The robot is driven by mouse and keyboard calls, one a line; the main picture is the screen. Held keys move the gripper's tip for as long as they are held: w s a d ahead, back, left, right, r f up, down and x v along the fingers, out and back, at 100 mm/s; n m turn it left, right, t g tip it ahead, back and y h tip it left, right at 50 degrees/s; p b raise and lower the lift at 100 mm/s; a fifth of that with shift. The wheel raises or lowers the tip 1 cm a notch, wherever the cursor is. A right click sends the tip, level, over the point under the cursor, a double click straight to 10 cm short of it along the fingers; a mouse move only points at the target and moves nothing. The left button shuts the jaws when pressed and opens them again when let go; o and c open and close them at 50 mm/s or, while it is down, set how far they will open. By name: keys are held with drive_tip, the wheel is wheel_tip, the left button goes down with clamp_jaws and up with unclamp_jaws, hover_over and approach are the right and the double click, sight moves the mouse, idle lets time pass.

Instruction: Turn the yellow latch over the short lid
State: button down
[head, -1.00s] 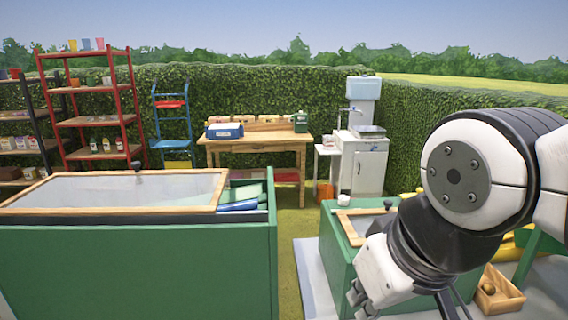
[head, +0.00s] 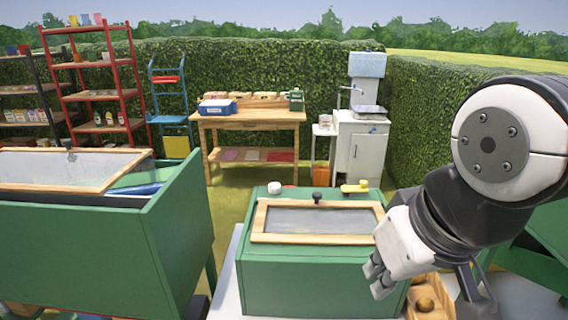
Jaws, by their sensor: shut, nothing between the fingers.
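The yellow latch (head: 355,187) is on the back rim of a green box (head: 310,282), behind the right part of the short lid (head: 318,222). That lid is a grey pane in a wooden frame and lies flat, with a dark knob (head: 317,197) at its back edge. The latch's yellow arm points left and seems to stay behind the frame; a dark piece tops it. My wrist hides the lid's right front corner.
A white round latch (head: 275,188) is on the box's back rim at left. A bigger green bin (head: 100,240) with a framed lid stands at left. A wooden crate (head: 432,302) is low beside the box. A table and white sink cabinet stand behind, with grass between.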

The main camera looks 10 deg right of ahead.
drive_tip(key=m+t+h+b, duration=0.1)
drive_tip(key=t+b, duration=0.3)
drive_tip(key=b, duration=0.4)
hover_over(355, 188)
drive_tip(key=s+d, duration=0.1)
drive_tip(key=d, duration=0.2)
wheel_tip(355, 188, down, 5)
drive_tip(key=shift+s+d+r, duration=0.1)
drive_tip(key=shift+s+d, duration=0.05)
drive_tip(key=x, duration=0.3)
drive_tip(key=s+f+x, duration=0.1)
drive_tip(key=x, duration=0.4)
drive_tip(key=shift+w+f, duration=0.15)
drive_tip(key=shift+f, duration=0.3)
drive_tip(key=shift+s+f, duration=0.3)
drive_tip(key=shift+s, duration=0.6)
